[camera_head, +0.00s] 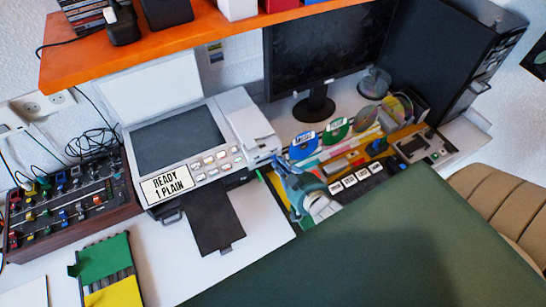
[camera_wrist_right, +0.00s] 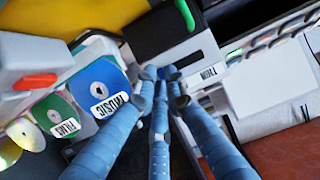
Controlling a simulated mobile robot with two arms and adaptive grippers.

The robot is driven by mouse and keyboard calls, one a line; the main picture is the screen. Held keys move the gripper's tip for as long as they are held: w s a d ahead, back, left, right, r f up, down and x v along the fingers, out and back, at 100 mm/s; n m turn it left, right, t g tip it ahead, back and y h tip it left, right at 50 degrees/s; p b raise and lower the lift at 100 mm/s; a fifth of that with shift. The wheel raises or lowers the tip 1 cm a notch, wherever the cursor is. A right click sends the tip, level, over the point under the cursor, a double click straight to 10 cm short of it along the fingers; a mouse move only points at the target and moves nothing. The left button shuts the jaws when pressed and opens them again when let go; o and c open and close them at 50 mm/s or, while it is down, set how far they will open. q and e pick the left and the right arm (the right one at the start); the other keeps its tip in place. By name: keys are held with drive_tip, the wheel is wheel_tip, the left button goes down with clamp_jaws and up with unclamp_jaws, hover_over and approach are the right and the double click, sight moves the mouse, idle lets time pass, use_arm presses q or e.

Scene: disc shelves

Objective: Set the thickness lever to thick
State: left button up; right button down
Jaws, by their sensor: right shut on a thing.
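My right gripper (camera_wrist_right: 162,78) has slim blue-grey fingers. In the right wrist view its tips are drawn together at a black unit (camera_wrist_right: 165,32) with a grey front strip. A small blue piece (camera_wrist_right: 170,72), which looks like the thickness lever, shows between the tips and is mostly hidden by them. A white label reading THIN (camera_wrist_right: 209,73), upside down in this view, is to the right of the tips. In the head view the right gripper (camera_head: 291,178) is beside the printer's (camera_head: 185,150) right side; the lever cannot be made out there. My left gripper is not in view.
Discs stand close by, a blue MUSIC one (camera_wrist_right: 104,88) and a green FILMS one (camera_wrist_right: 60,115). A monitor (camera_head: 325,45) stands behind. An orange shelf (camera_head: 190,40) overhangs the printer. A black tray (camera_head: 214,222) sticks out of the printer's front.

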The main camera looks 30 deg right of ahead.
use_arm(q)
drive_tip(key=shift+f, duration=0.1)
use_arm(e)
drive_tip(key=shift+w+r, duration=0.3)
drive_tip(key=shift+r, duration=0.25)
drive_tip(key=c, duration=1.9)
unclamp_jaws()
drive_tip(key=shift+s+f, duration=0.15)
drive_tip(key=shift+f, duration=0.05)
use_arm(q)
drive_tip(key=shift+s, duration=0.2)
use_arm(e)
drive_tip(key=v, duration=1.2)
drive_tip(key=shift+d, duration=0.1)
drive_tip(key=shift+s+f, duration=0.1)
